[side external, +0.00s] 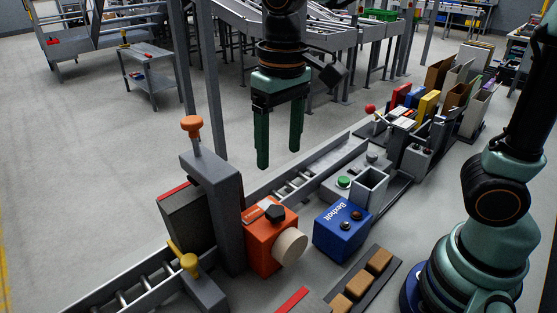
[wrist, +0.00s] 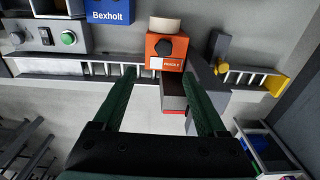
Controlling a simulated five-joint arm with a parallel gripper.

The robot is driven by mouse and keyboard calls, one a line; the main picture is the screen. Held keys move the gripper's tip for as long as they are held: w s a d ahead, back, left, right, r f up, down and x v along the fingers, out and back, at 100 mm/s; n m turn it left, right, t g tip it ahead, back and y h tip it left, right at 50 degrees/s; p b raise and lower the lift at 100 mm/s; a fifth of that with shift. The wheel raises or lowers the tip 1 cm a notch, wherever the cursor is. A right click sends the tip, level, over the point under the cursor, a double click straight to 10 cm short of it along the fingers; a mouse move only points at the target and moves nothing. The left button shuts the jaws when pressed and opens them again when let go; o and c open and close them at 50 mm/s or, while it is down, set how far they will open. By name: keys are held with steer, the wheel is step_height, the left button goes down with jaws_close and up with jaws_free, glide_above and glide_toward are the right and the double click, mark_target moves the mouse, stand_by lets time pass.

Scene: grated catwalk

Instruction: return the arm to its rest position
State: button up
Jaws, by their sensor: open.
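My gripper (side external: 279,150) hangs in the air with its two green fingers pointing down. The fingers are apart and nothing is between them. In the side external view it is above and behind the orange box and the blue box. In the wrist view my gripper (wrist: 165,80) shows its fingers spread, with bare floor and part of a dark block with a red stripe behind the gap. The rest of my arm is partly out of the side external frame.
An orange box (side external: 261,238) with a pale knob and a blue Bexholt box (side external: 340,232) stand near a roller track (side external: 300,181). A tall grey post (side external: 216,205) with an orange knob rises left of my gripper. Several cartons (side external: 455,85) stand at the right. Open floor lies at left.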

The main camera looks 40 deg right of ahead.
steer(key=s+d+t, duration=0.3)
steer(key=d+t, duration=0.2)
steer(key=d, duration=0.8)
steer(key=shift+s+f, duration=0.15)
steer(key=shift+f, duration=0.15)
